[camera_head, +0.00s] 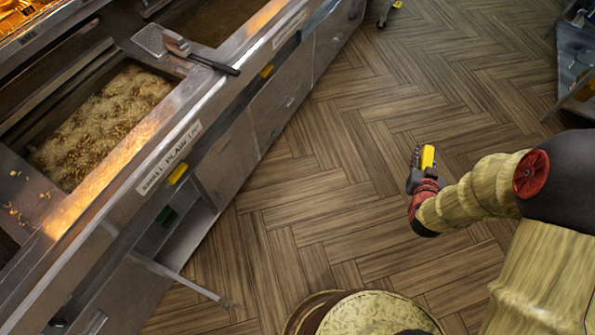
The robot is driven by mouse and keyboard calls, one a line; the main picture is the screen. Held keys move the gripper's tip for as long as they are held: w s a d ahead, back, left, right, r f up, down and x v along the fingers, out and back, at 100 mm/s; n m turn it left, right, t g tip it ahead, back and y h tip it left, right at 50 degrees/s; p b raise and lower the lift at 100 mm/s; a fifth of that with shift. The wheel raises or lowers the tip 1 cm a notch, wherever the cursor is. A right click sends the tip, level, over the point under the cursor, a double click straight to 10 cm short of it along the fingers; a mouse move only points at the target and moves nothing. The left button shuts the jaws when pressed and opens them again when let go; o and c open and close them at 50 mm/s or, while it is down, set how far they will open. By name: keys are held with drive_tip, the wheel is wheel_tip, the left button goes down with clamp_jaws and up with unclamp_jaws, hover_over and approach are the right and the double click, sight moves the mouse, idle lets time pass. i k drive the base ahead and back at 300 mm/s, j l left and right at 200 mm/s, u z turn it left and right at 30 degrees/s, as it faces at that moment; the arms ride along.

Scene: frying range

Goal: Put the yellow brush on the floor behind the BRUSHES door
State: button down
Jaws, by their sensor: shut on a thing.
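My gripper (417,170) is at the right of the view, above the wooden floor. It is shut on a yellow block-like thing, which looks like the yellow brush (427,157). Any bristles are hidden or too small to make out. Low on the left, a cabinet under the fryer stands open, with its door (190,240) swung out over the floor. A dark green thing (167,216) shows in the shadowed opening. I cannot read a BRUSHES label on any door. My gripper is well to the right of the cabinets, with bare floor between.
The steel fryer (170,155) with bubbling oil (100,125) fills the upper left. A tool with a black handle (213,65) lies on its edge. A metal unit (575,65) stands at the far right. The herringbone floor (310,180) between is clear.

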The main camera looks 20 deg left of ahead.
sight(175, 250)
drive_tip(key=i+u, duration=0.25)
drive_tip(key=u, duration=0.25)
drive_tip(key=i+u, duration=0.2)
drive_tip(key=u, duration=0.3)
drive_tip(key=i+l+u, duration=0.2)
drive_tip(key=u, duration=0.25)
drive_tip(key=i+l+u, duration=0.2)
drive_tip(key=u, duration=0.3)
drive_tip(key=i+l+u, duration=0.15)
drive_tip(key=u, duration=0.35)
drive_tip(key=i+l+u, duration=0.3)
drive_tip(key=u, duration=0.15)
drive_tip(key=i+l+u, duration=0.15)
drive_tip(key=l+u, duration=0.2)
drive_tip(key=u, duration=0.15)
drive_tip(key=i+l+u, duration=0.1)
drive_tip(key=l+u, duration=0.25)
drive_tip(key=u, duration=0.15)
